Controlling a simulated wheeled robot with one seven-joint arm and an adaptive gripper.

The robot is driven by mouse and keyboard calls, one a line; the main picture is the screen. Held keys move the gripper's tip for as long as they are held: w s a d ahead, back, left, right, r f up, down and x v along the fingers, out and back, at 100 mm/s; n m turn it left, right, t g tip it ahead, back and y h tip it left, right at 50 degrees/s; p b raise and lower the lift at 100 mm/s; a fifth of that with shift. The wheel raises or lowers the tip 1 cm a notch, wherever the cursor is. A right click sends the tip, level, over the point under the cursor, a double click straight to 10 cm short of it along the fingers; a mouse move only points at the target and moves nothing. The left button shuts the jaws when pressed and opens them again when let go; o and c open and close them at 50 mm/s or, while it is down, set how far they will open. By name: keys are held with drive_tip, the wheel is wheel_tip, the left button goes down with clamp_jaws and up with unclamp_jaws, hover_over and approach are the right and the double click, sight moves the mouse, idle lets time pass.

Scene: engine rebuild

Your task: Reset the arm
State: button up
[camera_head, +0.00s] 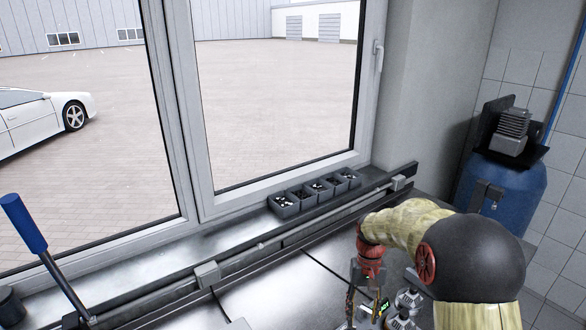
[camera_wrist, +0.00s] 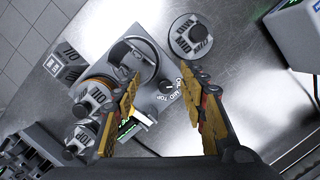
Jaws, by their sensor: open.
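My gripper (camera_wrist: 165,80) is open in the wrist view, with its two yellow-and-dark fingers spread apart. No object is clearly held between them. A round grey part (camera_wrist: 190,40) sits apart on the metal surface, above the right finger. In the head view my gripper (camera_head: 366,312) points down over the bench at the lower right, and its fingertips are hard to make out.
In the wrist view, labelled grey parts (camera_wrist: 70,64) crowd the left side and a white-and-blue device (camera_wrist: 296,35) stands upper right. In the head view, small dark bins (camera_head: 285,207) line the sill, a blue-handled lever (camera_head: 24,222) stands left, and a blue cylinder (camera_head: 520,188) stands right.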

drive_tip(key=s+r+t+b, duration=0.2)
drive_tip(key=s+r, duration=0.2)
drive_tip(key=s, duration=0.4)
drive_tip(key=s+r+t+b, duration=0.3)
drive_tip(key=s+r, duration=0.1)
drive_tip(key=s, duration=0.5)
drive_tip(key=s+r+t+b, duration=0.3)
drive_tip(key=s+r, duration=0.1)
drive_tip(key=s, duration=0.5)
drive_tip(key=shift+s+a+r+n, duration=0.2)
drive_tip(key=shift+a+r+n, duration=0.05)
drive_tip(key=shift+a+n, duration=0.2)
